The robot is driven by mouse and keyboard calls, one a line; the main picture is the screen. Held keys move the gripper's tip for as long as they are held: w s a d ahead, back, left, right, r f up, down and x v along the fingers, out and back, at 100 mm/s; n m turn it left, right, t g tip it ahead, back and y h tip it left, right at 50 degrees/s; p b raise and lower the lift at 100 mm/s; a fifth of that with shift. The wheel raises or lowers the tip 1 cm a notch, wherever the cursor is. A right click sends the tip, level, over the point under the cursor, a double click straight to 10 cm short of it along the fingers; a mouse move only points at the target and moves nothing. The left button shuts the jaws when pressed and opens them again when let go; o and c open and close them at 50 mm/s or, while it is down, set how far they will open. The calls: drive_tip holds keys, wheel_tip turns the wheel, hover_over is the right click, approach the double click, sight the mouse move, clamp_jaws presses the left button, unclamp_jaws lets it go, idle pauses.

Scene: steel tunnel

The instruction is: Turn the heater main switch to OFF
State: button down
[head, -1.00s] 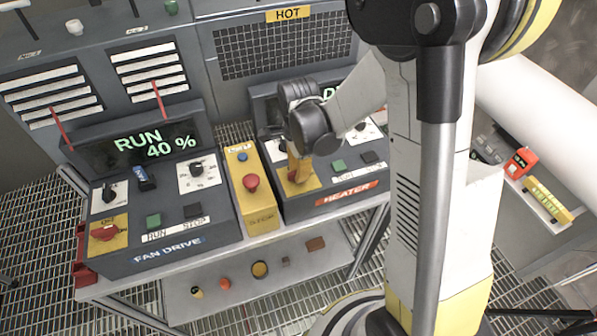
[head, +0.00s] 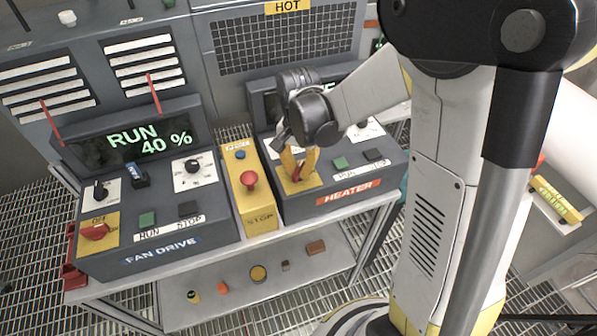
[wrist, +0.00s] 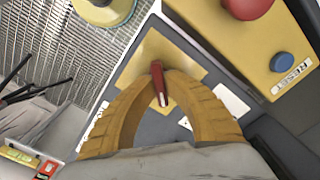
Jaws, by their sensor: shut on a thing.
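The heater box (head: 335,198) stands on the right of the bench, with a red HEATER label on its front. Its main switch (head: 297,174) is a red handle on a yellow plate (head: 314,182) at the box's left front. My gripper (head: 299,165) points down at this plate, its yellow fingers on either side of the handle. In the wrist view the red handle (wrist: 158,86) stands between the fingertips, which are shut on it. The plate's markings are not readable. My wrist hides most of the heater's display (head: 266,100), where only a bit of green text shows.
A yellow stop box (head: 256,205) with a red button (head: 249,179) stands close left of the heater box. The fan drive box (head: 130,238), reading RUN 40 %, is further left with its own red switch (head: 95,231). Several small parts lie on the lower shelf (head: 320,262).

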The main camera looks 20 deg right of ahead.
sight(298, 168)
drive_tip(key=n+b, duration=0.1)
drive_tip(key=n, duration=0.3)
drive_tip(key=shift+f+n, duration=0.1)
drive_tip(key=shift+n, duration=0.2)
drive_tip(key=shift+n+b, duration=0.5)
drive_tip(key=shift+n, duration=1.4)
drive_tip(key=c, duration=1.5)
unclamp_jaws()
drive_tip(key=shift+o, duration=0.2)
wheel_tip(298, 168, up, 12)
